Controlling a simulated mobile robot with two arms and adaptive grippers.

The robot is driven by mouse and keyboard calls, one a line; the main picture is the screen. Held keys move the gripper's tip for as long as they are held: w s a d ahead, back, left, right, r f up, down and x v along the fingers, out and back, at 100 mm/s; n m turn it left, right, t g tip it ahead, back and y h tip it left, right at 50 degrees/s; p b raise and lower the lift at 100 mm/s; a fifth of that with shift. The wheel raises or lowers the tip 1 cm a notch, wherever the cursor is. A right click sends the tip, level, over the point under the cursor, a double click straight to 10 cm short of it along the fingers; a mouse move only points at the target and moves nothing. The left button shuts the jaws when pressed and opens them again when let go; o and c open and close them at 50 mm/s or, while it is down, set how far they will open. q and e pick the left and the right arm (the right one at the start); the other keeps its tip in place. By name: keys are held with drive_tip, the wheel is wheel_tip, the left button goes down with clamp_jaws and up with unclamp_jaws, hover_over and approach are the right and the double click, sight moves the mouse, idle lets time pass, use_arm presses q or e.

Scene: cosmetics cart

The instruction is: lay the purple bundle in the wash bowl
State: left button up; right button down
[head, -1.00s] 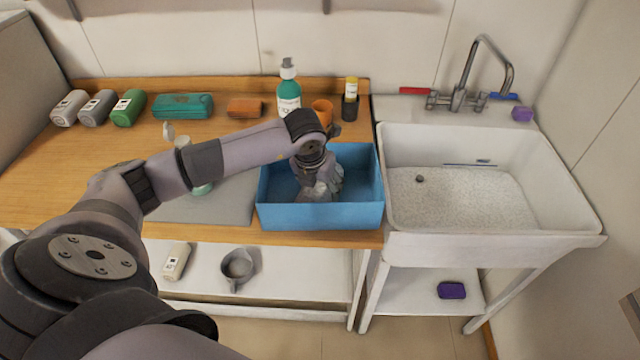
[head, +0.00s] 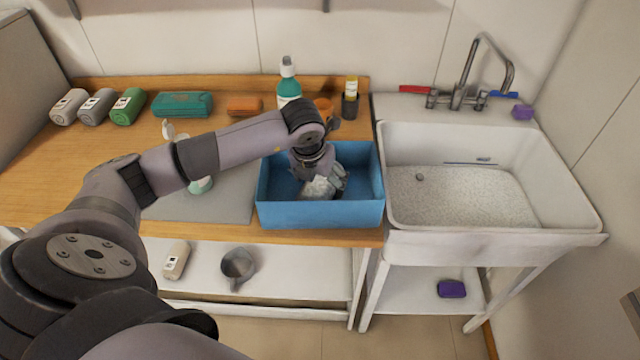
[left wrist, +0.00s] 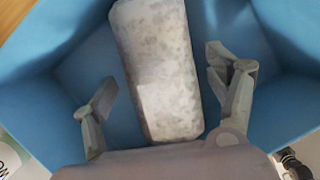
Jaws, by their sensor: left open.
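A dark purple block-like thing (head: 451,289) lies on the shelf below the sink; a smaller light purple block (head: 522,112) sits on the sink's back right corner. I cannot tell which is the purple bundle. My left gripper (head: 322,186) reaches down into the box. In the left wrist view its open fingers (left wrist: 165,95) stand on either side of the mottled block (left wrist: 158,70), apart from it. My right gripper is out of view.
The white sink (head: 590,215) with a tap (head: 459,95) is right of the box. A grey jug (head: 238,266) is on the lower shelf. Counter at left has free room.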

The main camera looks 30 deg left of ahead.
use_arm(q)
drive_tip(key=b+v, duration=0.1)
drive_tip(key=v, duration=0.9)
drive_tip(key=shift+s+r+b, duration=0.1)
drive_tip(key=shift+r+b, duration=0.05)
drive_tip(key=shift+b, duration=0.15)
